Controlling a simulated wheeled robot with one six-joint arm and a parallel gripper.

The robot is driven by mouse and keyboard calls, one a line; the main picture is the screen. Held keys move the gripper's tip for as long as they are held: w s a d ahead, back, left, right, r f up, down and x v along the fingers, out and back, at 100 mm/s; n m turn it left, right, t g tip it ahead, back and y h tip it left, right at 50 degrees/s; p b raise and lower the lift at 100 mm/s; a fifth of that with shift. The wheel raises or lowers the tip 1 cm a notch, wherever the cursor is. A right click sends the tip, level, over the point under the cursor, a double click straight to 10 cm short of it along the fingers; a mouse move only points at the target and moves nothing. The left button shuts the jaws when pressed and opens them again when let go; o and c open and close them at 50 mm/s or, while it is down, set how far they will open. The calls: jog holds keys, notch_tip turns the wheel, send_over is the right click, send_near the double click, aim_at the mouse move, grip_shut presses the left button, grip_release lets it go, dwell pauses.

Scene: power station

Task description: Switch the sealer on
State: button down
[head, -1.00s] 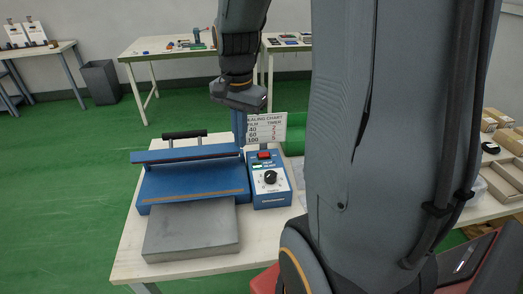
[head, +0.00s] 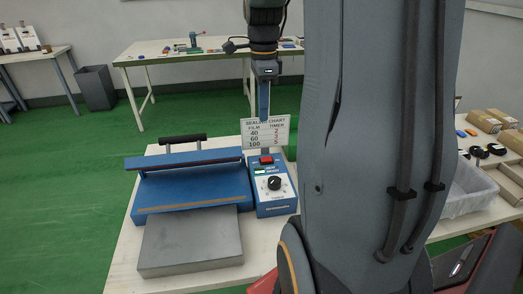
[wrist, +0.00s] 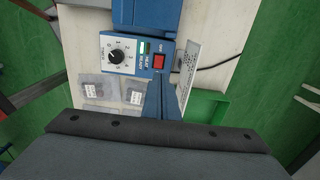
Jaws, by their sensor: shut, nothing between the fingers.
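The sealer (head: 195,182) is a blue machine with a black-handled lid and a grey plate in front, on a pale table. Its control box (head: 275,200) at the right has a black dial (head: 274,183) and a red rocker switch (head: 266,160) at the back. The wrist view also shows the switch (wrist: 159,62) and the dial (wrist: 117,56).
A white sealing chart sign (head: 279,131) stands behind the control box, close to my fingers. Small clear packets (wrist: 98,88) lie beside the box. A clear bin (head: 468,195) and cardboard boxes (head: 497,118) are at the right. Another table (head: 170,60) is behind.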

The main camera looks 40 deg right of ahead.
jog(key=shift+d, duration=0.1)
jog(key=p, duration=0.3)
send_near(263, 159)
notch_tip(263, 159, down, 6)
jog(key=shift+f, duration=0.25)
